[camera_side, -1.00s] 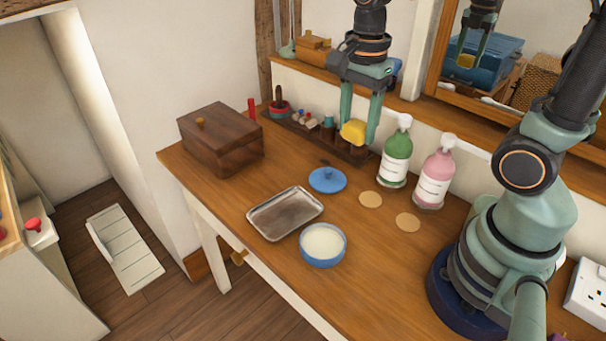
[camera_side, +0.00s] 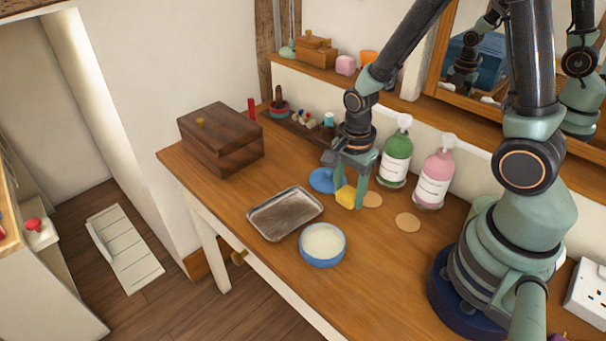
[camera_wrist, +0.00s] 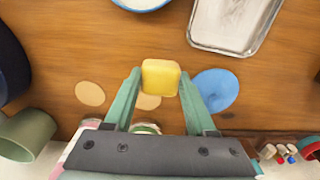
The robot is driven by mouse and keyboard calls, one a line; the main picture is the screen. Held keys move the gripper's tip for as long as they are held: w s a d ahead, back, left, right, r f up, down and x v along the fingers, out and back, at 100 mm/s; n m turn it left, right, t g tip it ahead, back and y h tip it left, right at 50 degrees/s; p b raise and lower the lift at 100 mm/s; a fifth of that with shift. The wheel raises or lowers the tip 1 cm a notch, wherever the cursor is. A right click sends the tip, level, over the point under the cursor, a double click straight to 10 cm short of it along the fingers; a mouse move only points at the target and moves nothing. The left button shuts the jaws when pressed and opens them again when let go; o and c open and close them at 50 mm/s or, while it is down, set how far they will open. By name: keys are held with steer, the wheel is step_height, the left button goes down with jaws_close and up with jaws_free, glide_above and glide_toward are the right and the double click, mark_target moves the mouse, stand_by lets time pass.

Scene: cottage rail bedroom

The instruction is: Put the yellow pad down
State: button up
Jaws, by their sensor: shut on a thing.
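The yellow pad (camera_side: 345,195) is a small block held between the fingertips of my gripper (camera_side: 352,200), low over the wooden table. Whether it touches the table I cannot tell. In the wrist view the pad (camera_wrist: 160,77) sits between both green fingers of my gripper (camera_wrist: 160,82). It partly covers a round tan coaster (camera_wrist: 148,102) in that view. The blue lid (camera_side: 320,180) lies just left of the gripper in the side view.
A metal tray (camera_side: 262,228) and a blue bowl (camera_side: 323,261) with white contents stand in front. Green (camera_side: 396,155) and pink (camera_side: 434,180) pump bottles stand behind to the right. A second coaster (camera_side: 408,222) lies nearby. A wooden box (camera_side: 222,145) is at the left. Bare table (camera_side: 375,265) lies right of the bowl.

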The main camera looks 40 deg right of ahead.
steer(key=shift+f, duration=1.2)
steer(key=shift+f, duration=0.15)
steer(key=o, duration=1.2)
